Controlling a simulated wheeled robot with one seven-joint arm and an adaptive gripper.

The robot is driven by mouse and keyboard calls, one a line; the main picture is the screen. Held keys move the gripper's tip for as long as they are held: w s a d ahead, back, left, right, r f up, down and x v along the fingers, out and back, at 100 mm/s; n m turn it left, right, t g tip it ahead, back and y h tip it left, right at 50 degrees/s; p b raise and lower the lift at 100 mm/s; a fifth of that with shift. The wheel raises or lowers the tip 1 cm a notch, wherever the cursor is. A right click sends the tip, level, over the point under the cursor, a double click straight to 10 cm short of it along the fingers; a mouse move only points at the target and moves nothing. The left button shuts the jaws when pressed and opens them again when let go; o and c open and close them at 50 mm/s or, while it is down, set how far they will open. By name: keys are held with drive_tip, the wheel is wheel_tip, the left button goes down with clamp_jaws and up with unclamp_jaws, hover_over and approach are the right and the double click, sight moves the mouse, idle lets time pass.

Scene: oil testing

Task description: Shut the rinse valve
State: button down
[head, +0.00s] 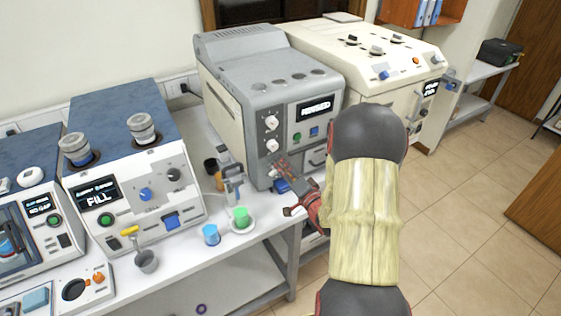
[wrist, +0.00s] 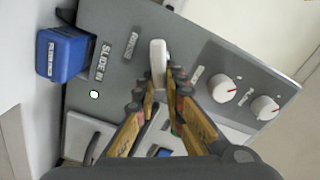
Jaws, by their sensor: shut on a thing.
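The rinse valve (wrist: 157,56) is a pale, narrow lever on the grey panel beside a label that seems to read RINSE. In the wrist view my gripper (wrist: 164,82) has its fingertips on both sides of the lever's lower part, shut on it. In the head view my gripper (head: 279,162) reaches the lower front of the grey machine (head: 249,128). The valve cannot be made out in the head view, where the fingers cover that part of the panel.
A blue block (wrist: 63,53) sticks out beside the SLIDE IN label. Two white knobs (wrist: 225,89) are on the other side. A green cup (head: 241,216) and a blue cup (head: 211,235) stand on the bench (head: 185,257). A cream machine (head: 375,75) stands at right.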

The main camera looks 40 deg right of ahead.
drive_tip(key=m+p, duration=0.1)
drive_tip(key=m, duration=0.1)
drive_tip(key=f+m+p, duration=0.1)
drive_tip(key=m, duration=0.2)
drive_tip(key=shift+d+f+p, duration=0.1)
drive_tip(key=shift+p, duration=0.25)
drive_tip(key=shift+m, duration=0.3)
drive_tip(key=c, duration=1.8)
unclamp_jaws()
drive_tip(key=shift+c, duration=0.2)
drive_tip(key=v, duration=1.2)
drive_tip(key=shift+d+f, duration=0.1)
